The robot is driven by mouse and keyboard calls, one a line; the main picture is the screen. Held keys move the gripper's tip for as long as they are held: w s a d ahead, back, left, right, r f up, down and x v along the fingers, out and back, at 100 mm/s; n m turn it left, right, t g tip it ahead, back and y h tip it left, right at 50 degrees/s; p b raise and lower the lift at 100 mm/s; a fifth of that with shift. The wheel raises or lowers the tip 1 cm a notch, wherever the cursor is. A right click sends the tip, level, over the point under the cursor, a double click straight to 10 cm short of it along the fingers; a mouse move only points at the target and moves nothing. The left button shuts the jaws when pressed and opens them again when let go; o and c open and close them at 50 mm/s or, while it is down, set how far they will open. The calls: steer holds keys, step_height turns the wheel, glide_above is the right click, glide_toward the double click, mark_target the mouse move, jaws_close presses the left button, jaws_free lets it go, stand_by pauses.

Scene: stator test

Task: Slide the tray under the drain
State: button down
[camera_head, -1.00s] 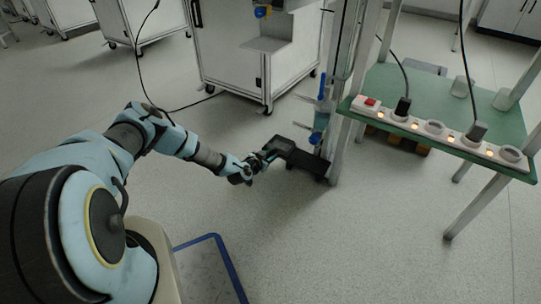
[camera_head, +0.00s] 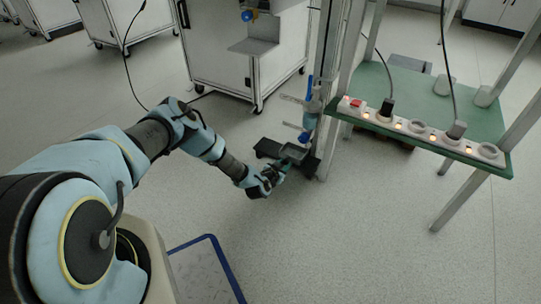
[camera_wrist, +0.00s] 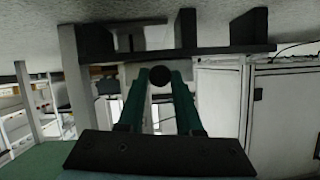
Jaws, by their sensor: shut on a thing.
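A small dark tray (camera_head: 294,153) is at the foot of the metal stand in the head view, low near the floor. My gripper (camera_head: 276,176) is shut on its near side. In the wrist view my gripper's green fingers (camera_wrist: 160,85) reach away from the camera; their hold on the tray is hard to make out. The drain looks to be the blue and clear fitting (camera_head: 308,118) on the stand, above and slightly right of the tray. I cannot tell whether the tray is directly below it.
A green bench (camera_head: 395,85) with a power strip (camera_head: 425,133) stands to the right. A white wheeled cabinet (camera_head: 215,60) is behind. The floor in front is clear.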

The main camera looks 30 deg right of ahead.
steer(key=s+d, duration=0.2)
steer(key=s, duration=0.3)
steer(key=shift+d+p, duration=0.35)
steer(key=shift+d, duration=0.05)
steer(key=c, duration=0.6)
jaws_free()
steer(key=shift+o, duration=0.2)
steer(key=shift+a, duration=0.1)
steer(key=p+v, duration=0.4)
steer(key=v, duration=0.6)
steer(key=shift+s+a+r, duration=0.15)
steer(key=shift+s+a, duration=0.05)
steer(key=shift+a, duration=0.05)
steer(key=shift+w, duration=0.1)
